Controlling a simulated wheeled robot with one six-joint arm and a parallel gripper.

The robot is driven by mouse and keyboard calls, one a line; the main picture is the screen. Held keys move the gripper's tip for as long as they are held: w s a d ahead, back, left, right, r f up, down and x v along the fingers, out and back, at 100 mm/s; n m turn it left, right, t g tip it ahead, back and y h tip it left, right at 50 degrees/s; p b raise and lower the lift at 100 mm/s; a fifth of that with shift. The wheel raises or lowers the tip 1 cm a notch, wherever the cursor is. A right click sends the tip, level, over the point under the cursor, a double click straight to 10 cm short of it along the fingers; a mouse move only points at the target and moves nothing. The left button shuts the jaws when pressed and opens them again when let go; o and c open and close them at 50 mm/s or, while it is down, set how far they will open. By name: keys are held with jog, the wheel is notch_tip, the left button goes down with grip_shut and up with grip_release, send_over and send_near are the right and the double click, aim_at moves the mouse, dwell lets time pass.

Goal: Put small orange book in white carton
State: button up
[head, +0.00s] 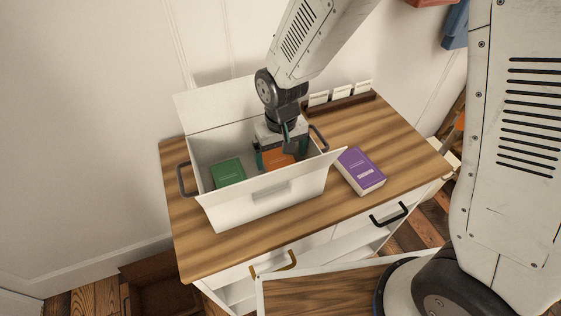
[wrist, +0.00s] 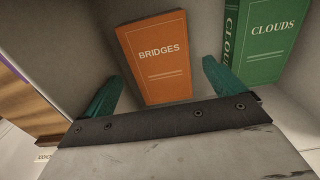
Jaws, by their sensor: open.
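The white carton (head: 264,198) stands on the wooden top with its flaps open. The small orange book (head: 277,159) is inside the carton on the right side, partly hidden by my gripper in the head view. In the wrist view the orange book (wrist: 157,58), titled "BRIDGES", lies in front of the fingers with its cover facing the camera. My gripper (head: 275,160) reaches down into the carton. Its teal fingers (wrist: 160,85) are open and apart, near the lower end of the book. I cannot tell whether the book touches the carton floor.
A green book (head: 229,172), titled "CLOUDS" in the wrist view (wrist: 262,42), is also in the carton, to the left. A purple book (head: 360,171) lies right of the carton. A card holder (head: 341,104) stands behind. Black handles (head: 186,179) stick out at the carton's ends.

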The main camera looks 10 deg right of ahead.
aim_at(281, 164)
jog(key=s+d+r, duration=0.1)
jog(key=d+r, duration=0.2)
jog(key=r, duration=0.4)
jog(key=s+d+r, duration=0.1)
jog(key=d+r, duration=0.2)
jog(key=r, duration=0.5)
jog(key=s+d+r+m, duration=0.1)
jog(key=s+d+r, duration=0.3)
jog(key=s+d, duration=0.3)
jog(key=s+d+r+m+t, duration=0.1)
jog(key=s+d+r, duration=0.4)
jog(key=s, duration=0.5)
jog(key=d+m, duration=0.1)
jog(key=d, duration=0.1)
jog(key=shift+s+d, duration=0.3)
jog(key=shift+r, duration=0.1)
